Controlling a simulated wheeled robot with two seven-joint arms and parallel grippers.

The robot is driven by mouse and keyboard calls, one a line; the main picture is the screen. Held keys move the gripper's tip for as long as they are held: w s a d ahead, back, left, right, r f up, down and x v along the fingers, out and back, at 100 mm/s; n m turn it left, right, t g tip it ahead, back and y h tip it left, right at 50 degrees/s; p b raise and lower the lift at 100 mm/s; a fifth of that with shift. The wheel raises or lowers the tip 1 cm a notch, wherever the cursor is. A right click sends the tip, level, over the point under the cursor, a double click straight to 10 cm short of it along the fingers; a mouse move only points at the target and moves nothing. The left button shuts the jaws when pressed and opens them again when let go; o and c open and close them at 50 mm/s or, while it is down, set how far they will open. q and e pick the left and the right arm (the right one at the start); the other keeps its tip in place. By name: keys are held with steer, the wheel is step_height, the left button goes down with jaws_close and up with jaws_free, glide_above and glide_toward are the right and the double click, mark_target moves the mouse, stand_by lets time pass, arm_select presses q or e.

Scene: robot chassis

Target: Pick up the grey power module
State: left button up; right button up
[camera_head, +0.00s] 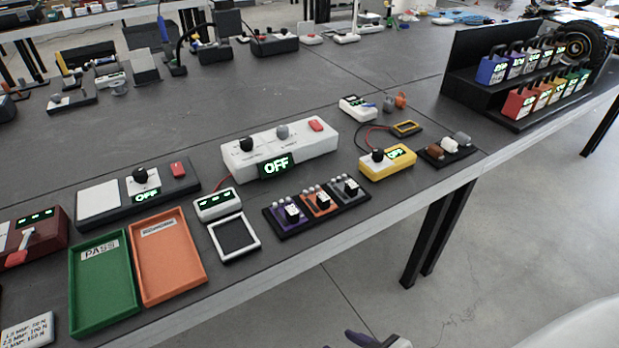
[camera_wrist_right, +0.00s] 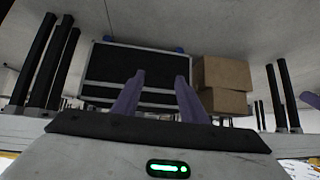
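The grey power module (camera_head: 349,188) sits in the right slot of a black holder (camera_head: 284,234) near the table's front edge. It has a grey base, a dark-topped block and small light knobs. An orange module (camera_head: 318,202) and a purple module (camera_head: 287,215) sit to its left in the same holder. My right gripper (camera_wrist_right: 160,76) is open and empty in the right wrist view, its two purple fingers apart. A purple finger part, seemingly of this gripper, shows at the bottom edge of the head view, below and clear of the table. My left gripper is out of view.
Behind the holder stands a white box with an OFF display (camera_head: 312,151). A yellow meter (camera_head: 387,163) is to the right, a black-screened frame (camera_head: 234,237) to the left. Green (camera_head: 78,285) and orange (camera_head: 141,279) trays lie further left. Cardboard boxes (camera_wrist_right: 222,73) show in the right wrist view.

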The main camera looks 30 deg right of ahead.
steer(key=w+d+r+t+h+p, duration=0.15)
steer(key=w+d+r+p, duration=0.25)
steer(key=w+d+r, duration=0.7)
steer(key=t+p, duration=0.1)
steer(key=t, duration=0.2)
glide_toward(356, 188)
steer(key=shift+m+y, duration=0.25)
steer(key=shift+m, duration=0.15)
steer(key=x, duration=0.4)
steer(key=shift+w+d+r, duration=0.1)
steer(key=shift+w+d, duration=0.1)
steer(key=shift+p+x, duration=0.55)
steer(key=shift+x, duration=2.55)
steer(key=shift+s, duration=0.1)
jaws_close()
